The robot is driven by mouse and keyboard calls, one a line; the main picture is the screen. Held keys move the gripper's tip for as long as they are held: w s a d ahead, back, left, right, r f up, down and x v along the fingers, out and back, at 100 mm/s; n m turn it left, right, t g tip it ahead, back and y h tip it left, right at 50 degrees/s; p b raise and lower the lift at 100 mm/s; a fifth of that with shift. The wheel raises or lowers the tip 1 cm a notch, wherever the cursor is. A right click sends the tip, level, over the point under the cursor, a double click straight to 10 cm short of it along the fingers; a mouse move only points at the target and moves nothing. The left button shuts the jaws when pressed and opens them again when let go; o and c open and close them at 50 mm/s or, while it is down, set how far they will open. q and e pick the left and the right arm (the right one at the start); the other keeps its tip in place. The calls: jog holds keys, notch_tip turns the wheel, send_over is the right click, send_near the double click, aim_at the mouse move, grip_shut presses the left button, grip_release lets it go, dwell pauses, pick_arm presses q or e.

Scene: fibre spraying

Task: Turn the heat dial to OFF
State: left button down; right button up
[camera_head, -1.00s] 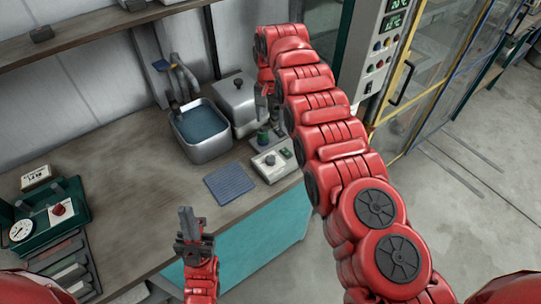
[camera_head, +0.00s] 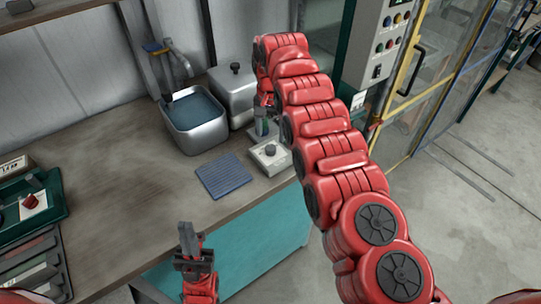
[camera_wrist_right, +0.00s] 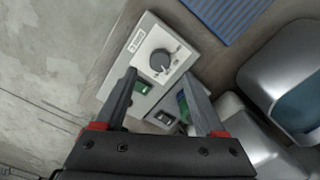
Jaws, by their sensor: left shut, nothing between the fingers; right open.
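The heat dial (camera_wrist_right: 159,61) is a dark round knob on a light grey control box (camera_wrist_right: 139,42). In the right wrist view it lies just beyond the fingertips of my right gripper (camera_wrist_right: 160,82), which is open with nothing between its fingers. A green-lit display shows on the box below the dial. In the head view the box (camera_head: 277,161) sits near the bench's front edge, with the dial (camera_head: 270,150) on top. My right gripper is mostly hidden there behind my arm. My left gripper (camera_head: 187,240) is shut and empty in front of the bench, away from the box.
A blue ribbed mat (camera_head: 224,175) lies left of the box. A metal basin of water (camera_head: 196,119) and a lidded metal container (camera_head: 235,90) stand behind. A green tray (camera_head: 38,212) is at the far left. The middle of the bench (camera_head: 120,180) is clear.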

aim_at(271, 148)
notch_tip(271, 148, down, 6)
jog(key=shift+r+p, duration=0.25)
jog(key=shift+p, duration=0.35)
grip_shut()
